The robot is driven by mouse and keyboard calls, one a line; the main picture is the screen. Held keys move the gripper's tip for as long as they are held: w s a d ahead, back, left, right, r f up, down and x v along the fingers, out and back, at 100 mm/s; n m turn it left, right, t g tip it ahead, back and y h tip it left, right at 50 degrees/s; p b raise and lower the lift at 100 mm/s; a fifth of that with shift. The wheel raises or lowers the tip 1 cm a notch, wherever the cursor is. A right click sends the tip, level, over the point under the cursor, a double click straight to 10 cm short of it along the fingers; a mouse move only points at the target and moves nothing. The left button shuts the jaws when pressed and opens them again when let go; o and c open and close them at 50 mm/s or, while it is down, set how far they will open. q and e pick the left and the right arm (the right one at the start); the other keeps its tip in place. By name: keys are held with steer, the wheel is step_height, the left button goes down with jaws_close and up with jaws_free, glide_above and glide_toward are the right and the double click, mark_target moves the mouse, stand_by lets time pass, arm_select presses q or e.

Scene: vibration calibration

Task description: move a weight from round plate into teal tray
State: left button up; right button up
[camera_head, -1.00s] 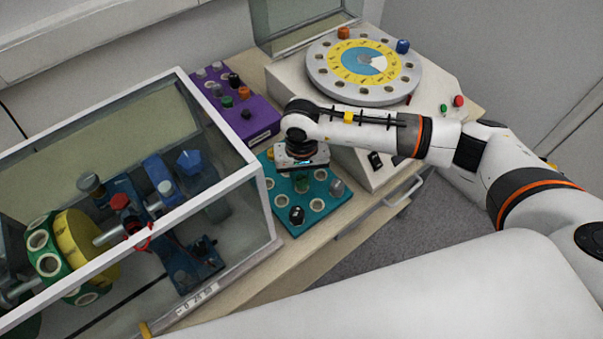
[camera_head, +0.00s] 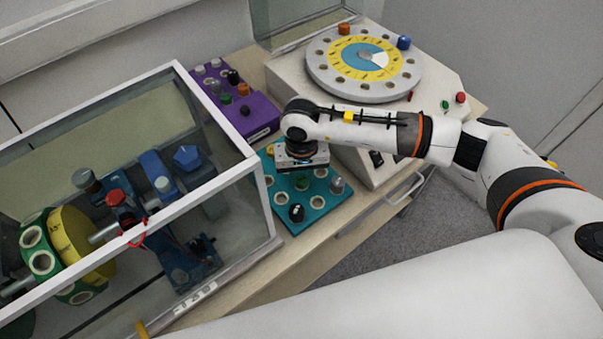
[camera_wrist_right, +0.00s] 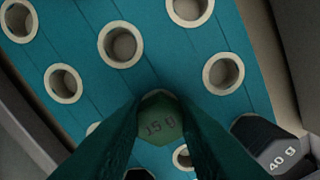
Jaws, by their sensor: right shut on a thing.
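The teal tray (camera_head: 325,208) lies on the table, and its ringed holes fill the wrist view (camera_wrist_right: 85,45). My right gripper (camera_head: 302,174) points down over the tray, shut on a green weight (camera_head: 302,184) marked 15 g, which also shows between the fingers in the wrist view (camera_wrist_right: 160,118). I cannot tell whether the weight is seated in a hole. A black weight (camera_head: 297,213) and a grey 40 g weight (camera_head: 337,185) stand in the tray. The round plate (camera_head: 320,83) carries an orange weight (camera_head: 344,28) and a blue weight (camera_head: 403,43) at its rim. My left gripper is out of view.
A purple tray (camera_head: 262,125) with several weights stands behind the teal tray. A glass-walled case (camera_head: 222,123) with a machine inside stands close on the left. The plate's pale housing (camera_head: 290,82) stands behind the right arm. The table's front edge is near the teal tray.

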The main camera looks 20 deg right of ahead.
steer(key=shift+f, duration=0.2)
steer(key=o, duration=1)
steer(key=shift+r, duration=0.15)
step_height(320, 180, up, 12)
steer(key=b, duration=0.2)
